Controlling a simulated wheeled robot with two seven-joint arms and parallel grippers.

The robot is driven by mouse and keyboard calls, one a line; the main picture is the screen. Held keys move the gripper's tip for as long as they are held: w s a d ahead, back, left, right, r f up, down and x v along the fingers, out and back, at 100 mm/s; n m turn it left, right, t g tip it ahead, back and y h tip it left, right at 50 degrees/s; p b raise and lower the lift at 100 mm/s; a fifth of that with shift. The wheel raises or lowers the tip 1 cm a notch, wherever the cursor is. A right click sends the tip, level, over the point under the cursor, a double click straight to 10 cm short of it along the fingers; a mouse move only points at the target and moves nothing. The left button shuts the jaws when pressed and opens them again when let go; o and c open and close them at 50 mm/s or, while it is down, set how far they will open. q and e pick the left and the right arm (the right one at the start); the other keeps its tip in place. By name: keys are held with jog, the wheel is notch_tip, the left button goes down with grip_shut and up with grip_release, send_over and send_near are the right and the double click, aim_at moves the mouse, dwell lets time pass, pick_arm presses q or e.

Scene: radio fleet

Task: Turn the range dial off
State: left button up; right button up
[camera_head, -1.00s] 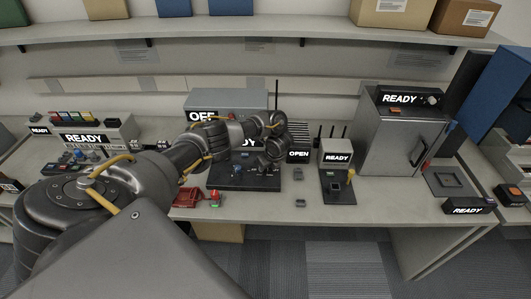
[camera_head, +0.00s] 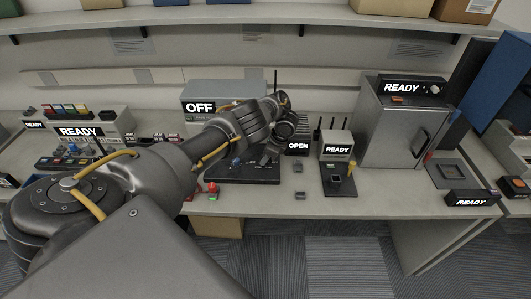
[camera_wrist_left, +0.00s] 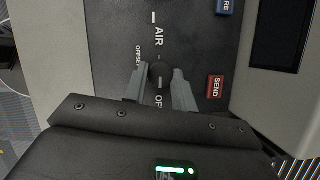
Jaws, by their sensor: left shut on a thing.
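My left gripper (camera_head: 270,156) is over the right part of a black control panel (camera_head: 236,175) on the bench. In the left wrist view, the two grey fingers of the left gripper (camera_wrist_left: 160,88) are closed in on either side of a small dark dial (camera_wrist_left: 158,72). The panel (camera_wrist_left: 190,35) there carries the white words AIR and OFFSET and a partly hidden word starting OP. Most of the dial is hidden, so its setting is unclear. My right gripper is in neither view.
A red SEND button (camera_wrist_left: 216,87) and a blue button (camera_wrist_left: 225,6) lie to the right of the fingers. A grey box with an OFF display (camera_head: 200,107) stands behind the panel. An OPEN sign (camera_head: 298,147) and a READY unit (camera_head: 337,148) stand to the right.

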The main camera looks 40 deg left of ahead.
pick_arm(q)
jog(key=shift+a+r, duration=0.1)
dwell(0.4)
jog(key=o, duration=1)
jog(key=p+v, duration=0.2)
jog(key=v, duration=0.8)
jog(key=shift+r, duration=0.4)
